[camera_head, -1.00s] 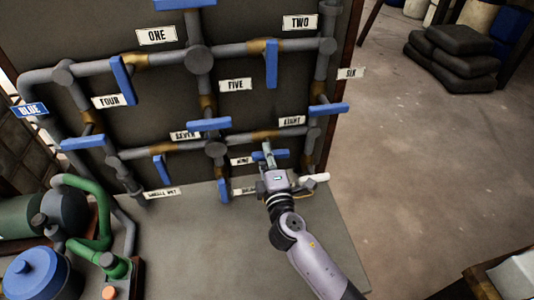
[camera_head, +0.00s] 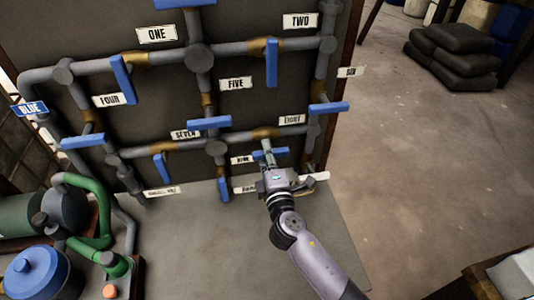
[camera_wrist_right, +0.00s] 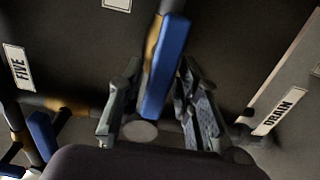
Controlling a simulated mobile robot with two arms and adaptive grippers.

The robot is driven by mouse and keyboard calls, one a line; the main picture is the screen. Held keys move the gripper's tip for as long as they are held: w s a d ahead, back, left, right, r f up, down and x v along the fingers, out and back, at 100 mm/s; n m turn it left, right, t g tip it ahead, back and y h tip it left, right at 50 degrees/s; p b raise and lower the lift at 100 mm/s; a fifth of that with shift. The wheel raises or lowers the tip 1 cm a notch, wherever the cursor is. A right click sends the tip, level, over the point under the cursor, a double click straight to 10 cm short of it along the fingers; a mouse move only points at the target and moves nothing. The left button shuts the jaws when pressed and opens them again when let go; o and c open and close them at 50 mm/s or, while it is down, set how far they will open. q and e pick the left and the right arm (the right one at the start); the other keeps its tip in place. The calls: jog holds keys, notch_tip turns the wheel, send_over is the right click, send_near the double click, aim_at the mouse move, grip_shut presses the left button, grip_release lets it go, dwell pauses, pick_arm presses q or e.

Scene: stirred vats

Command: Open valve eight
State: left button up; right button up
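The EIGHT label (camera_head: 292,120) is on the right part of the pipe panel. Below and left of it, a brass valve body (camera_head: 264,133) sits on a grey pipe. A blue handle (camera_head: 282,154) shows beside my right gripper (camera_head: 268,152), which partly hides it. In the right wrist view, a blue handle (camera_wrist_right: 165,65) runs along a brass pipe piece, between the two fingers of my right gripper (camera_wrist_right: 160,112). The fingers are apart, one on each side of the handle. Whether either touches it is unclear. My left gripper is not seen.
In the right wrist view, another blue handle (camera_wrist_right: 42,135) is at the left. Green pump piping (camera_head: 90,218) stands at the lower left.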

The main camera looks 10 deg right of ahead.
jog(key=shift+o, duration=0.4)
jog(key=shift+s, duration=0.2)
jog(key=s, duration=1.1)
jog(key=shift+s, duration=0.35)
